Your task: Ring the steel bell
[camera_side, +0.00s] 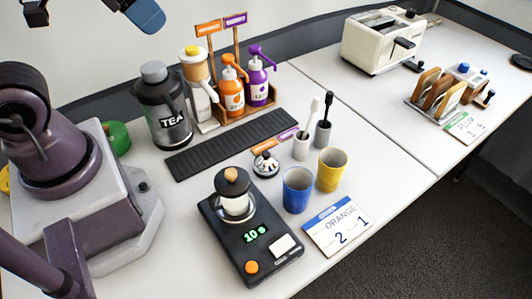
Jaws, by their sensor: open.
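The steel bell (265,164) is a small shiny dome with a dark top. It stands on the white table (345,245) just in front of the black ribbed mat and behind the black scale. My gripper (92,14) shows only in part at the top left edge, with a dark piece and a blue-tipped piece set wide apart. It is open, high above the table and well away from the bell. The rest of it is cut off by the frame.
A black scale (268,262) bears a dark-lidded jar (234,204). Blue (297,190) and yellow (331,170) cups stand right of the bell, near two brush holders (302,147). A TEA canister (165,112) and pump bottles (232,96) stand behind the ribbed mat (225,146). A toaster (378,45) is farther right.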

